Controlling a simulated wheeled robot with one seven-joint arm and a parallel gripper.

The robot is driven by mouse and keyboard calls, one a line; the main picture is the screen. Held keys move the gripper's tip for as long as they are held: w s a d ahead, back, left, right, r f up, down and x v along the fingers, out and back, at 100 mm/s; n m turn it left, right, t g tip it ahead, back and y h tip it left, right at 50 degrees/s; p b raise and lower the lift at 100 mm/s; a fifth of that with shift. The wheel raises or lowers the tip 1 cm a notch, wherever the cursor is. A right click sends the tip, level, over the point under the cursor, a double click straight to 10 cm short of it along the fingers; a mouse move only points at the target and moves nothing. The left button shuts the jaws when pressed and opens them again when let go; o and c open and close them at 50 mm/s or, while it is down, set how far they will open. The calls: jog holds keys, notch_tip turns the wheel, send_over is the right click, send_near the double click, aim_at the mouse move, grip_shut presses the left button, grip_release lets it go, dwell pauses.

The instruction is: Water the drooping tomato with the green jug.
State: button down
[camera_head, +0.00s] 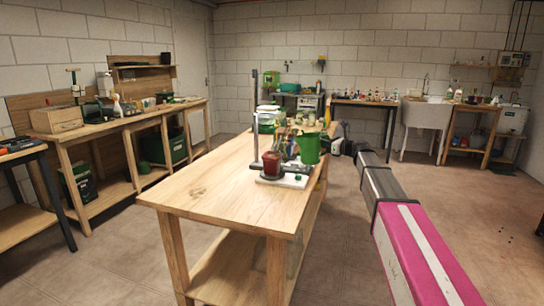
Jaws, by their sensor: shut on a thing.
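The green jug (309,149) is at the right edge of the wooden bench, next to a white tray. My gripper (327,146) is at the jug's right side, shut on it; its fingers are small and partly hidden. I cannot tell whether the jug's base touches anything. A dark red pot (271,165) stands left of the jug, at the tray's near end. I cannot tell which plant is the drooping tomato.
A dark upright post (255,115) stands beside the pot. Clear containers (268,120) stand farther back. The bench's near part (215,190) is bare.

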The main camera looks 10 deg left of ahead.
jog(key=s+a+r+n+h, duration=0.2)
jog(key=a+r+n, duration=0.1)
jog(key=shift+a+g, duration=0.15)
jog(key=shift+g, duration=0.15)
jog(key=s+a+r+n+h, duration=0.2)
jog(key=a+r+n+h, duration=0.2)
jog(key=r, duration=0.4)
jog(key=shift+s+a+p, duration=0.35)
jog(key=shift+a+p, duration=0.05)
jog(key=shift+a, duration=0.25)
jog(key=shift+s+a+r+n+t+h, duration=0.1)
jog(key=shift+a+r+n+t+h, duration=0.1)
jog(key=shift+n+t+h, duration=0.15)
jog(key=shift+s+a+r, duration=0.1)
jog(key=shift+a+r, duration=0.05)
jog(key=shift+r, duration=0.05)
jog(key=shift+n+t+h, duration=0.45)
jog(key=shift+n+h, duration=0.4)
jog(key=a, duration=0.1)
jog(key=s+a+r+p, duration=0.1)
jog(key=a+r, duration=0.1)
jog(key=shift+s+r+p, duration=0.15)
jog(key=shift+s+p, duration=0.15)
jog(key=shift+p, duration=0.05)
